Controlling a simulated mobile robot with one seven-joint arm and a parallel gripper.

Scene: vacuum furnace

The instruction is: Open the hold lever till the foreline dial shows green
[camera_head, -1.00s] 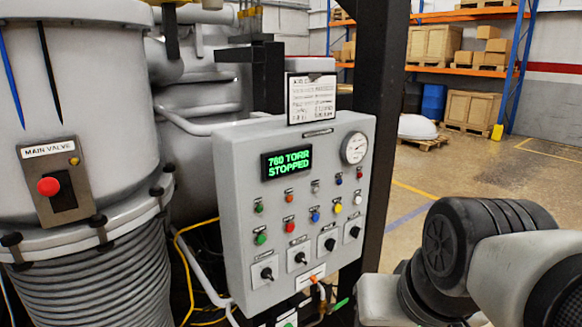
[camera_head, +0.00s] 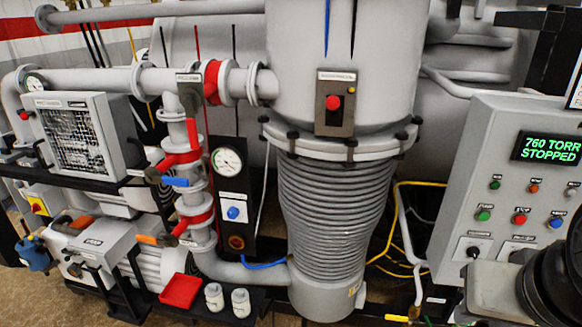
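A round dial (camera_head: 228,162) with a white face sits on a dark panel beside the vertical pipe, left of the ribbed column. Its needle and color zones are too small to read. A second small dial (camera_head: 35,83) is at the upper left. My gripper is out of view; only links of my arm show at the lower right.
The control panel (camera_head: 470,180) on the right reads 760 TORR STOPPED. The ribbed column (camera_head: 333,215) stands between it and the levers. A red tray (camera_head: 180,290) and two white jars (camera_head: 214,297) (camera_head: 241,303) are low in front. Yellow cables (camera_head: 395,225) run right of the column.

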